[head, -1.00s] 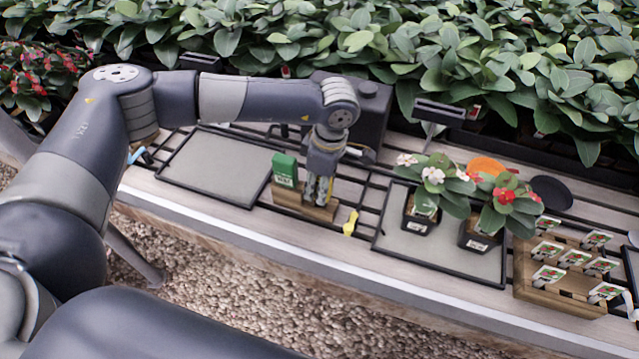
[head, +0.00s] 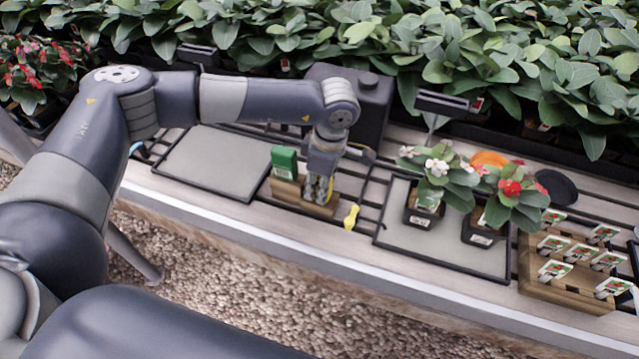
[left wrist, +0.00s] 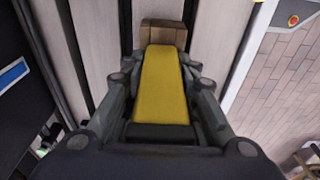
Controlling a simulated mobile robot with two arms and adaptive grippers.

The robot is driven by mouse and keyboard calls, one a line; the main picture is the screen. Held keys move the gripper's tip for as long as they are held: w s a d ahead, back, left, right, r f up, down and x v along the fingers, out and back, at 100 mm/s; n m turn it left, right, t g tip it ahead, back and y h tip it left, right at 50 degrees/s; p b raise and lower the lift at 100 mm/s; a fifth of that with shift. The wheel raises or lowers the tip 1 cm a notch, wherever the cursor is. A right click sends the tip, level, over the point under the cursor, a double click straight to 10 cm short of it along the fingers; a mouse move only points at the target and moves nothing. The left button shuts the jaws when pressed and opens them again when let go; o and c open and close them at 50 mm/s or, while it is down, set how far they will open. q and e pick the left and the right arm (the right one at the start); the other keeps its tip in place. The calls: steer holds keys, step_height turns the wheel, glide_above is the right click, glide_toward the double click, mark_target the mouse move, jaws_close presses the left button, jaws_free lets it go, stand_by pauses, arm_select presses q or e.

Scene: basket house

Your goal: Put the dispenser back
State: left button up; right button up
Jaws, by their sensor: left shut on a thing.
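My left gripper (head: 318,188) points down over a small wooden holder (head: 288,191) on the slatted bench. In the left wrist view its fingers (left wrist: 165,115) are shut on a flat yellow thing, which I take to be the dispenser (left wrist: 163,85). The block end of the wooden holder (left wrist: 162,33) shows just beyond it. In the head view the fingers mostly hide the held thing, and I cannot tell whether it is seated in the holder. A green box-like thing (head: 284,161) stands at the holder's left end. My right gripper is not in view.
A yellow tool (head: 351,217) lies right of the holder at the front edge. An empty tray (head: 215,160) is left; a tray (head: 455,256) with two potted flowers is right. A wooden rack (head: 560,290) with labels stands farther right. A dark box (head: 365,100) is behind my gripper.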

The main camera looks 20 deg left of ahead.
arm_select(q)
steer(key=shift+r, duration=0.1)
steer(key=o, duration=1)
steer(key=r, duration=0.4)
steer(key=d+r, duration=0.1)
steer(key=r, duration=0.7)
steer(key=shift+d, duration=0.25)
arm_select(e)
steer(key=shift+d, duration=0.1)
arm_select(q)
steer(key=shift+s+f, duration=0.1)
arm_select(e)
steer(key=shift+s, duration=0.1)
